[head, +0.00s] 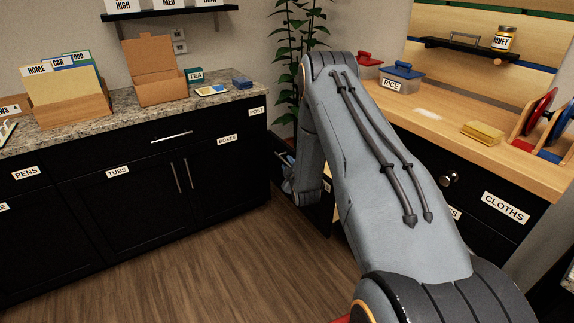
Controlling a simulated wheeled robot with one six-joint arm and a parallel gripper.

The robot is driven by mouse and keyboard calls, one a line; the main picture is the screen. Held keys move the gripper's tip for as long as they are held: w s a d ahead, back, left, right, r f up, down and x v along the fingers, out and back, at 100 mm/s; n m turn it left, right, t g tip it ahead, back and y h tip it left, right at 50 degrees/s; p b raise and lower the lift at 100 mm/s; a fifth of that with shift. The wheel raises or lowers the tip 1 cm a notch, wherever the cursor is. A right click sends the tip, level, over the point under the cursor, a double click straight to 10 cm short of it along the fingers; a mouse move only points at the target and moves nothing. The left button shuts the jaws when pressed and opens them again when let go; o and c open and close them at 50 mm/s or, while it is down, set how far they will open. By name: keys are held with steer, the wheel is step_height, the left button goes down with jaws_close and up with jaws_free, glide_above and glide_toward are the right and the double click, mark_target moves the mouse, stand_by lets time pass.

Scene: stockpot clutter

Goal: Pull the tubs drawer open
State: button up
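A white TUBS label (118,172) is on the black fronts of the left cabinet, at the top of the left door area, below a drawer front (140,146) with a horizontal silver bar handle (171,134). These fronts look closed and flush. I cannot tell for certain which front the label belongs to. My arm reaches from the lower right to the middle of the view. My gripper (287,180) is low beyond the arm, right of the left cabinet's end and apart from the TUBS label. It is small and partly hidden, so its fingers are unclear.
The left counter (120,116) holds a file box (75,112), an open cardboard box (152,72) and small items. The right counter (440,123) holds a RICE tub (400,86) and a yellow item (482,132). Wooden floor (240,250) is clear between them. A plant stands at the back.

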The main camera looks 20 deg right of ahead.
steer(key=shift+a, duration=0.2)
steer(key=v, duration=0.7)
steer(key=shift+s, duration=0.3)
steer(key=shift+r, duration=0.25)
steer(key=s+a+r+m+g+y, duration=0.2)
steer(key=s+a+r+m+g, duration=0.3)
steer(key=s+a+r+g, duration=0.35)
steer(key=s+a+r+m+g, duration=0.2)
steer(key=s+a+r, duration=0.3)
steer(key=s, duration=1)
steer(key=s+a+r+m+g+y, duration=0.1)
steer(key=s+a+r+g, duration=0.3)
steer(key=s, duration=1.1)
steer(key=shift+a+r+m+g, duration=0.4)
steer(key=shift+m+g, duration=0.05)
steer(key=shift+m, duration=0.25)
